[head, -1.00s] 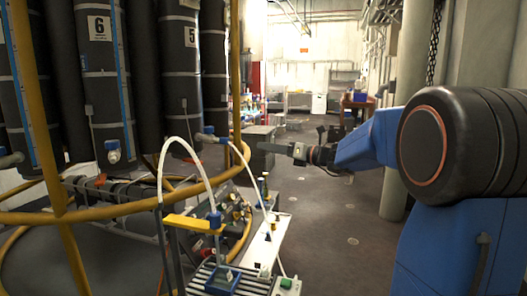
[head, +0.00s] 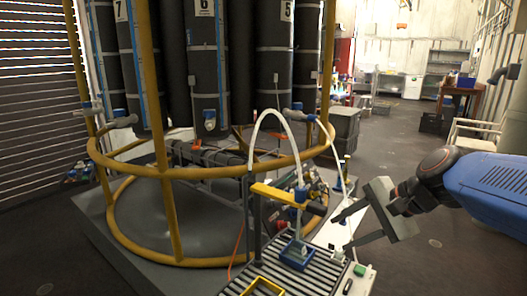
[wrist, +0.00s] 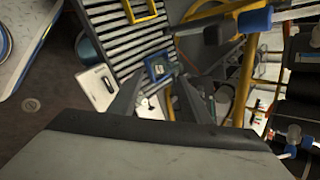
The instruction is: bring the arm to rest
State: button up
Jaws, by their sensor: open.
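My gripper (head: 338,231) is at the right of the head view, at the end of my blue arm (head: 492,184). Its two dark fingers are spread apart and point left toward the roller bench (head: 268,268). I see nothing between them in the head view. In the wrist view the open fingers (wrist: 160,84) point toward the bench, with a small blue tray (wrist: 156,68) beyond their tips. The same blue tray (head: 290,258) sits on the rollers in the head view. I cannot tell the exact gap between fingers and bench.
A round yellow rail frame (head: 165,215) with tall dark cylinders (head: 203,75) stands at the left. A yellow tray (head: 264,286) lies on the near rollers. A white hose (head: 256,130) arches over the bench. A grey crate (head: 345,125) stands behind; open floor lies right.

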jog(key=s+d+f+n+h, duration=0.3)
jog(key=s+d+f+n, duration=0.1)
jog(key=s+n, duration=0.2)
jog(key=s+d+f+n+h, duration=0.3)
jog(key=s+n, duration=0.3)
jog(key=s, duration=0.2)
jog(key=shift+s+d+f, duration=0.15)
jog(key=shift+d+f, duration=0.6)
jog(key=shift+d, duration=0.15)
